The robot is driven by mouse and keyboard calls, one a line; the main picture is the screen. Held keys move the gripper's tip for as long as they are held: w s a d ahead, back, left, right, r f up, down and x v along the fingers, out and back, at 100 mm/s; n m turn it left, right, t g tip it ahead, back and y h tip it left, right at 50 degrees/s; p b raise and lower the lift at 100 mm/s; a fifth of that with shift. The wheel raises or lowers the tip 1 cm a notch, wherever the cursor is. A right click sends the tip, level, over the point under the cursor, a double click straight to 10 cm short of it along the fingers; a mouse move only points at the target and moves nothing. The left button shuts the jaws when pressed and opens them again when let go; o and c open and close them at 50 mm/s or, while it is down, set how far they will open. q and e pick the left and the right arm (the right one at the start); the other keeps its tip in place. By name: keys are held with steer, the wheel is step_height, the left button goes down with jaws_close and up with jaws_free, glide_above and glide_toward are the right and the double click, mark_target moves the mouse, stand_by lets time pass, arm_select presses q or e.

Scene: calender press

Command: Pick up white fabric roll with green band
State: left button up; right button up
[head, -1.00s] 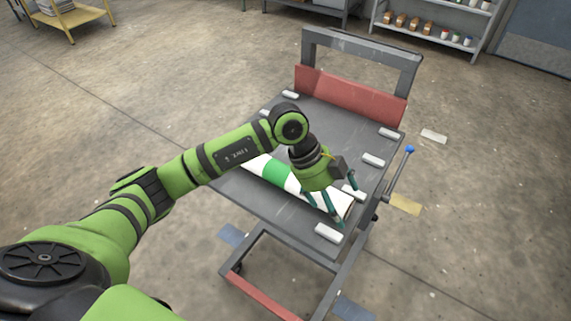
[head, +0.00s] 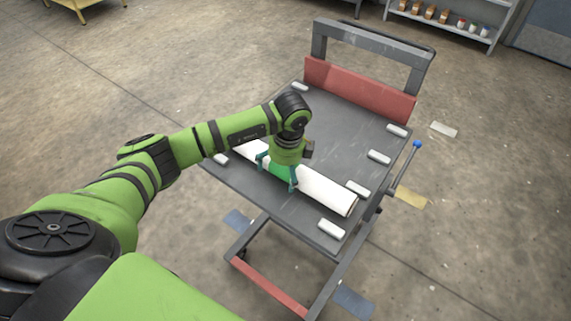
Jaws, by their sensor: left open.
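The white fabric roll (head: 325,191) lies on the dark top of a cart (head: 300,212), running from upper left to lower right. Its green band (head: 279,171) is partly hidden by my left gripper. My left gripper (head: 276,174) is over the band, pointing down. Its teal fingers are open, one on each side of the roll. I cannot tell whether they touch it. My right gripper is not in view.
Several small white blocks (head: 379,157) stand along the cart top's edges. A red panel (head: 358,90) and a grey handle frame (head: 372,42) rise at its far end. A blue-knobbed lever (head: 416,145) stands at its right. A shelf (head: 447,22) is behind.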

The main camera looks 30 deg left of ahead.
arm_select(q)
steer(key=c, duration=1.4)
steer(key=shift+r, duration=0.1)
